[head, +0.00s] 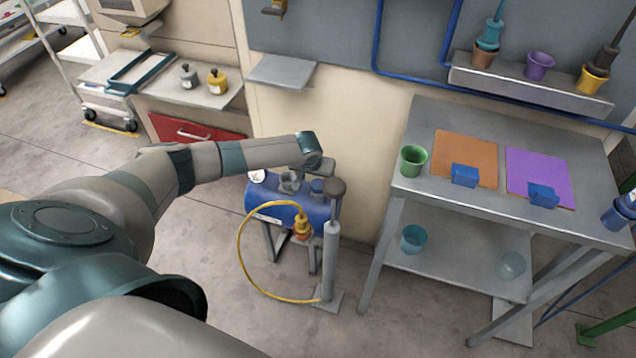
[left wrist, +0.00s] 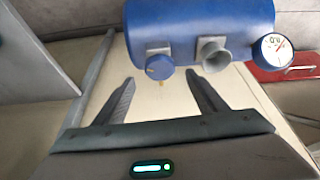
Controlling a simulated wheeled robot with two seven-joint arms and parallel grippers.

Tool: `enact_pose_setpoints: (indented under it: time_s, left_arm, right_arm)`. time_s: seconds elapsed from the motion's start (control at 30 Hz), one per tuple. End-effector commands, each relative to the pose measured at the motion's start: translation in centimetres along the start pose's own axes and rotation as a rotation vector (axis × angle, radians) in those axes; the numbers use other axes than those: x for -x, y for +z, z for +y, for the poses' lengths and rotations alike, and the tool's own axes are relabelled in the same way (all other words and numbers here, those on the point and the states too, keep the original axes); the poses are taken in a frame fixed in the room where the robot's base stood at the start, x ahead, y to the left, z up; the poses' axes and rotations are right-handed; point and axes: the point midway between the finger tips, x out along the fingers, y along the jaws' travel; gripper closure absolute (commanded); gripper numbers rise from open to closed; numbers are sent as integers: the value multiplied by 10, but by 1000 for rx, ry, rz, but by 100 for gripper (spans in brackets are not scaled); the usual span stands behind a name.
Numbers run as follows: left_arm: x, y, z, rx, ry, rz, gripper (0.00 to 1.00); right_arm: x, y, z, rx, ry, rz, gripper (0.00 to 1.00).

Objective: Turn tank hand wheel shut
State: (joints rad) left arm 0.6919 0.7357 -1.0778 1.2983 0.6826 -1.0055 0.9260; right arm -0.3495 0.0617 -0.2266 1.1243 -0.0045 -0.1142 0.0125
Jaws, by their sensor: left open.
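A blue tank (head: 282,212) stands on a metal frame against the wall, in the middle of the head view. It also fills the top of the left wrist view (left wrist: 195,22). On it are a round blue hand wheel (left wrist: 159,67), a grey flared spout (left wrist: 214,55) and a white dial gauge (left wrist: 272,50). My left gripper (head: 317,167) is over the tank in the head view. In the left wrist view its two fingers (left wrist: 160,77) are apart, with the wheel just beyond the gap between their tips. No contact shows. My right gripper is not in view.
A grey hand pump (head: 330,255) with a dark knob stands right of the tank, joined by a yellow hose (head: 243,262). A metal workbench (head: 410,205) with cups and coloured mats is at right. A cart with a red drawer (head: 198,128) is behind left.

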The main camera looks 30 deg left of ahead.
Motion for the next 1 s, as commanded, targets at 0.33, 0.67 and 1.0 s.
enact_pose_setpoints:
  time_s: [0.33, 0.67, 1.0]
  left_arm:
    - [-42, 0, 0, 1, 0, -1, 35]
    - [-49, 0, 0, -1, 0, 1, 35]
    - [-49, 0, 0, 0, 0, 1, 76]
  right_arm:
    - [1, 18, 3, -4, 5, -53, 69]
    - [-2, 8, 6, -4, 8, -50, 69]
    - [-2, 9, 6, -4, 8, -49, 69]
